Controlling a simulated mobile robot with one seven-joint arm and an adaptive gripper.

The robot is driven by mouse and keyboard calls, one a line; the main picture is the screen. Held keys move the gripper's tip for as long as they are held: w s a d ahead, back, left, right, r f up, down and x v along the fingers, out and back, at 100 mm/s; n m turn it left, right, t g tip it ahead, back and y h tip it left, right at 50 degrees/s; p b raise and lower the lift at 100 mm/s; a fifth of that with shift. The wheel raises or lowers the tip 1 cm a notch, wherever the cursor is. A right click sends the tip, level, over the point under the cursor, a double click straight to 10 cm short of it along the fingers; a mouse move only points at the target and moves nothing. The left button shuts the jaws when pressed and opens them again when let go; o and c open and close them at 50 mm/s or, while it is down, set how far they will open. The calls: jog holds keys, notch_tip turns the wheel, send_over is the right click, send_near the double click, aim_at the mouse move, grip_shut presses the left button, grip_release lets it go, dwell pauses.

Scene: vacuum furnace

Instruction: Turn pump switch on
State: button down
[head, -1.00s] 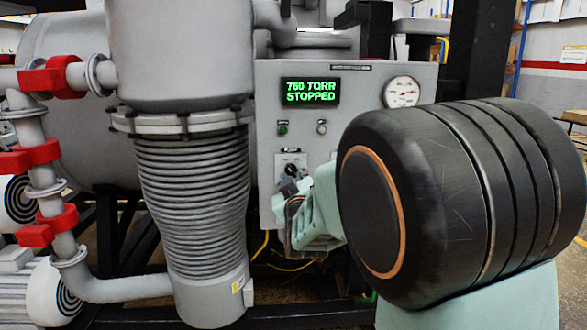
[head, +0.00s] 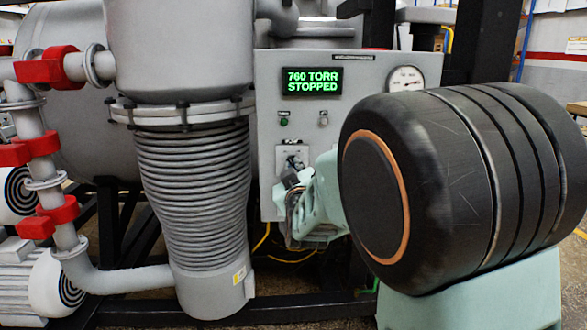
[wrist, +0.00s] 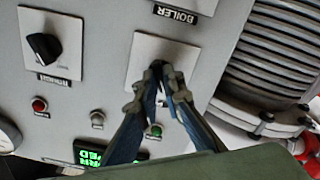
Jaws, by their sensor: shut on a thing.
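The grey control panel (head: 268,130) carries a dark rotary switch (head: 294,162) on a white plate, below a small label I cannot read. I take this to be the pump switch. My gripper (head: 294,182) reaches it from below right. In the wrist view, where the panel appears upside down, my gripper (wrist: 166,76) is shut on the switch, and its fingers cover most of the knob and any label behind them. The green display (head: 312,82) reads "760 TORR STOPPED".
A second black knob (wrist: 44,48) with its own label sits beside the held switch. A "BOILER" label (wrist: 184,9) is close by. Red (wrist: 39,105) and green (wrist: 154,131) indicators are on the panel. A ribbed grey vessel (head: 195,190) stands left of the panel.

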jog(key=shift+m+b, duration=0.4)
jog(key=shift+b, duration=0.05)
jog(key=shift+r+m+b, duration=0.1)
jog(key=shift+m+b, duration=5.4)
jog(key=shift+b, duration=0.55)
jog(key=c, duration=2.1)
grip_release()
jog(key=shift+r, duration=5)
